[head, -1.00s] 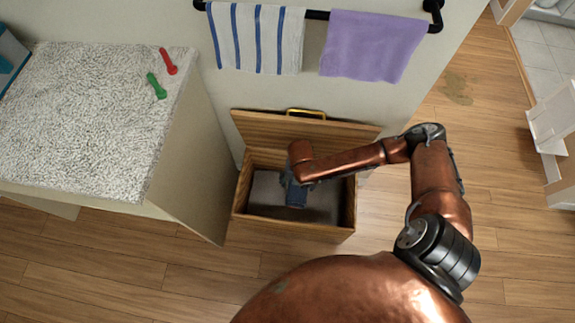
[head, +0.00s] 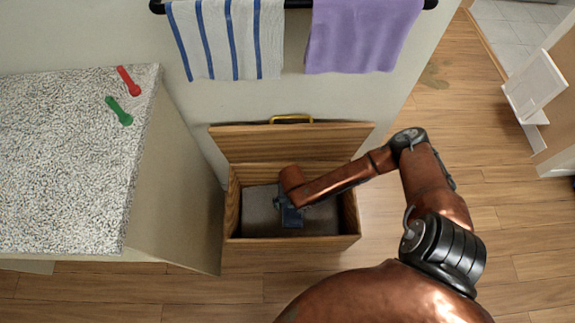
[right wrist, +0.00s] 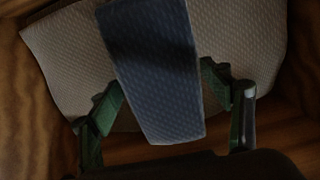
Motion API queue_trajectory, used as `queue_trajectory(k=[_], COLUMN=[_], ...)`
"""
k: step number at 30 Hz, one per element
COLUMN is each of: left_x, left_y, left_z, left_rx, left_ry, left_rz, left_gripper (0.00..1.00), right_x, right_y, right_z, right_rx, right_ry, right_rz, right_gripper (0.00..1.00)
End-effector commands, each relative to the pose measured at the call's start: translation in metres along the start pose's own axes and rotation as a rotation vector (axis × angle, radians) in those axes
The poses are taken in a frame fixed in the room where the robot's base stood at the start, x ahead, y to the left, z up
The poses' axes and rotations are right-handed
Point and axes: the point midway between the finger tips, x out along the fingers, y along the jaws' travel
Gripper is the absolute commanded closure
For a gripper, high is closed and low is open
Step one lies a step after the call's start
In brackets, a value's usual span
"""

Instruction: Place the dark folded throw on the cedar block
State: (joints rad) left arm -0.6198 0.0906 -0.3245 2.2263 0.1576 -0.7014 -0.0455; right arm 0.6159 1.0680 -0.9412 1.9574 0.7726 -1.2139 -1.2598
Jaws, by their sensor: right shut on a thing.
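The dark folded throw (right wrist: 152,50) is blue with a fine weave and hangs between the fingers of my right gripper (right wrist: 162,88) in the right wrist view. In the head view, the throw (head: 292,217) shows as a small blue patch below my right wrist, inside the open wooden chest (head: 232,205). My right gripper is shut on it. A pale beige textured cloth (right wrist: 70,60) lies beneath it on the chest floor. I cannot tell whether the throw touches that cloth. I cannot make out a cedar block. My left gripper is not in view.
The chest lid (head: 290,142) with its yellow handle stands open at the back. A striped towel (head: 228,38) and a purple towel (head: 360,35) hang on a black rail above. A speckled counter (head: 60,170) holds a red item (head: 128,81) and a green item (head: 119,111).

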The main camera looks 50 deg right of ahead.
Motion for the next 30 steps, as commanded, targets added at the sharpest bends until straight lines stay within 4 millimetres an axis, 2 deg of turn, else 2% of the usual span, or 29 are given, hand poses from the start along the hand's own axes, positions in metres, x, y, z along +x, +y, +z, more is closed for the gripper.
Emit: queue_trajectory(k=[13,14,21,30], left_x=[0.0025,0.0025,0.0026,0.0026], left_y=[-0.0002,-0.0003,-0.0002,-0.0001], left_z=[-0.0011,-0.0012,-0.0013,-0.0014], left_rx=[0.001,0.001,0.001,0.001], left_ry=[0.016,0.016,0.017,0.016], left_rz=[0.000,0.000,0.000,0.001], left_gripper=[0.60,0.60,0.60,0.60], right_x=[0.0040,0.0042,0.0040,0.0028], right_y=[0.0013,0.0009,0.0008,0.0008], right_z=[0.0007,0.0006,0.0005,0.0006], right_rx=[0.000,0.000,0.000,0.000], right_ry=[-0.002,-0.002,-0.002,-0.002], right_rz=[0.002,0.002,0.002,0.002], right_gripper=[0.62,0.27,0.11,0.11])
